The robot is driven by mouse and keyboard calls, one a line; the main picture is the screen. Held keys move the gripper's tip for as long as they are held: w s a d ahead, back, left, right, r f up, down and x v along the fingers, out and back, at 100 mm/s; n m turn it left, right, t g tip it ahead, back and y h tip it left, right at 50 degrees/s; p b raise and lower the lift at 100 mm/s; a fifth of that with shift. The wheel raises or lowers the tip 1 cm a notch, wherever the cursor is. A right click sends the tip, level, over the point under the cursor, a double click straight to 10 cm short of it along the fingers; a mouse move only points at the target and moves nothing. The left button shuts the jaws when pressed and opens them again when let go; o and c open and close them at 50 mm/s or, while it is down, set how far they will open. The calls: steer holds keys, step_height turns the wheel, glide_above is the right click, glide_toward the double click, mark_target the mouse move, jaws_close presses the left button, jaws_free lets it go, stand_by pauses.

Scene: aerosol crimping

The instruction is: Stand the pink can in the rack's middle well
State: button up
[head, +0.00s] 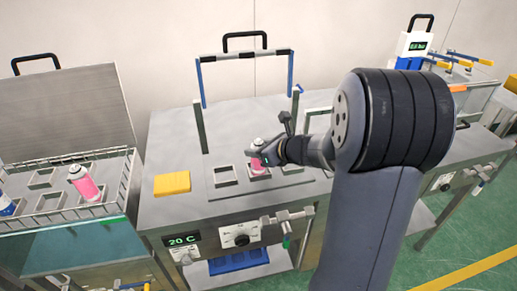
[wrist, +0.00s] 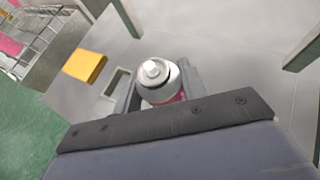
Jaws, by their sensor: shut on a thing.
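A pink can (head: 257,168) with a white-grey top is upright at the rack's middle well. It also shows from above in the wrist view (wrist: 154,74), where a little pink shows below the top. My gripper (wrist: 159,84) is shut on it, one finger on each side; in the head view my gripper (head: 266,157) reaches it from the right. The rack (head: 217,194) is a grey plate with square wells in a row. The left well (head: 225,175) is empty. The can's base is hidden, so I cannot tell how deep it sits.
A second pink can (head: 83,183) stands in the wire-sided tray (head: 110,208) at left, with a blue-and-white can (head: 5,205) at its edge. A yellow block (head: 172,184) lies left of the rack. A striped-bar frame (head: 245,54) rises behind. My arm covers the right side.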

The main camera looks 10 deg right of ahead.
steer(key=shift+f, duration=0.1)
steer(key=shift+f, duration=0.15)
steer(key=o, duration=1.3)
steer(key=shift+s+d+r, duration=0.15)
steer(key=shift+r, duration=0.3)
steer(key=v, duration=1.1)
steer(key=shift+s+p, duration=0.25)
steer(key=shift+p, duration=0.05)
